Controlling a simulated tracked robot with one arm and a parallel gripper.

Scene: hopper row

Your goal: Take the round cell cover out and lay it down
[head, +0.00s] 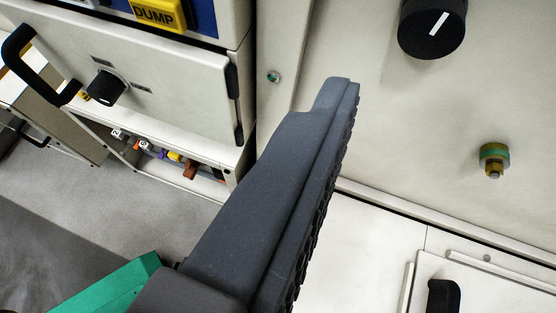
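My gripper (340,95) shows as a long dark grey finger rising from the bottom middle to the upper middle. A ridged, toothed edge runs along its right side. I cannot make out a separate second finger, so whether it is open or shut does not show. I see nothing clearly held at its tip, which stands in front of the pale panel. I cannot pick out a round cell cover in this view.
A pale panel (400,120) at right carries a black round knob (432,28) and a green and brass fitting (494,160). At left are a cabinet door (150,75) with a black handle (22,62), a yellow DUMP label (158,14) and an open low shelf (205,182) holding small coloured items.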

